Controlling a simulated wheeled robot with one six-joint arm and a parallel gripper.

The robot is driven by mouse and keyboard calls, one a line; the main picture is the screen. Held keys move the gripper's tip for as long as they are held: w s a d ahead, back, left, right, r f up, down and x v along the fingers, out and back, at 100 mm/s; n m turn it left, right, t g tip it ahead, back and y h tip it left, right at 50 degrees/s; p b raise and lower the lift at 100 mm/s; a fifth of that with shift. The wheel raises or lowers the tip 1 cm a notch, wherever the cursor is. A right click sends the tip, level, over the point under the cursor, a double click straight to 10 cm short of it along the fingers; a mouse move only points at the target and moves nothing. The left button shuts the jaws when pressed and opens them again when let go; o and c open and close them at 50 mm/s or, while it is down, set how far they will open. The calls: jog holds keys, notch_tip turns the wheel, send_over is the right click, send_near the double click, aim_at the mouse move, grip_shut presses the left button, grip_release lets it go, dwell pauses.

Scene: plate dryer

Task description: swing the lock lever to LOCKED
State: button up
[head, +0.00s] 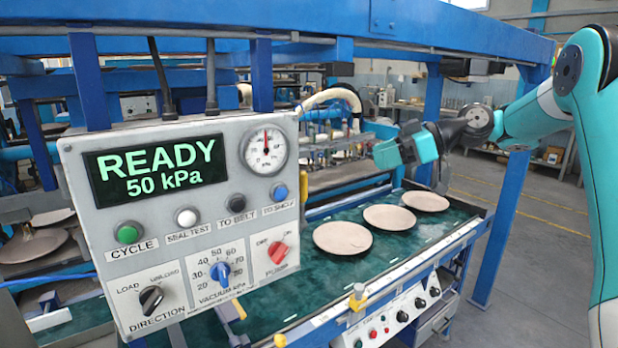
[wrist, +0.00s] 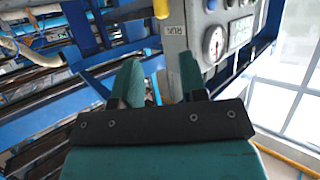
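In the wrist view, a yellow part (wrist: 161,9) shows at the top edge beside an upside-down RUN label (wrist: 176,30). It may be the lock lever, but most of it is out of the picture and no LOCKED mark is readable. My gripper (wrist: 158,70) has its two teal fingers apart. The side of a grey box (wrist: 174,62) shows between and beyond them, and I see nothing held. In the head view, my gripper (head: 388,154) is right of the control panel (head: 190,220), over the far plates' side of the machine.
The panel display (head: 156,171) reads READY, 50 kPa. Several round plates (head: 342,238) lie on the green belt. Blue posts (head: 430,110) and overhead beams frame the machine. A small yellow fitting (head: 357,297) stands on the front rail. Open floor lies to the right.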

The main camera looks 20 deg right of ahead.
jog(key=p+x, duration=0.5)
jog(key=x, duration=1.2)
jog(key=shift+p, duration=0.3)
jog(key=shift+s+d+f, duration=0.1)
jog(key=shift+c, duration=0.2)
grip_shut()
